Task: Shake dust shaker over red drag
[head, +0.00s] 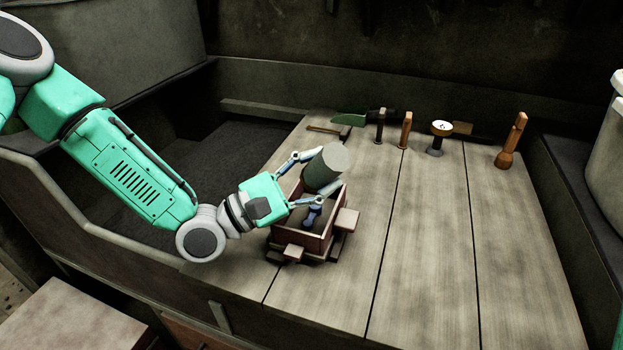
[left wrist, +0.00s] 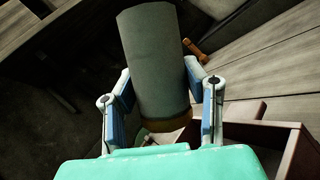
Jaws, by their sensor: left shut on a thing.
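The dust shaker (head: 326,167) is a grey-green cylinder, tilted, held above the red drag (head: 318,242). My left gripper (head: 312,181) is shut on the shaker, with its fingers on either side. The shaker also fills the middle of the left wrist view (left wrist: 155,65), with a brownish rim at its near end. The red drag is an open reddish-brown wooden box with blocks at its sides. A blue object (head: 312,214) shows inside or just in front of its opening. A wall of the drag shows in the left wrist view (left wrist: 294,150). My right gripper is out of view.
Tools stand or lie along the back of the plank table (head: 440,260): a green-bladed trowel (head: 349,119), a hammer (head: 325,129), a white-topped tool (head: 441,129) and a wooden rammer (head: 512,140). A dark sand bin lies left.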

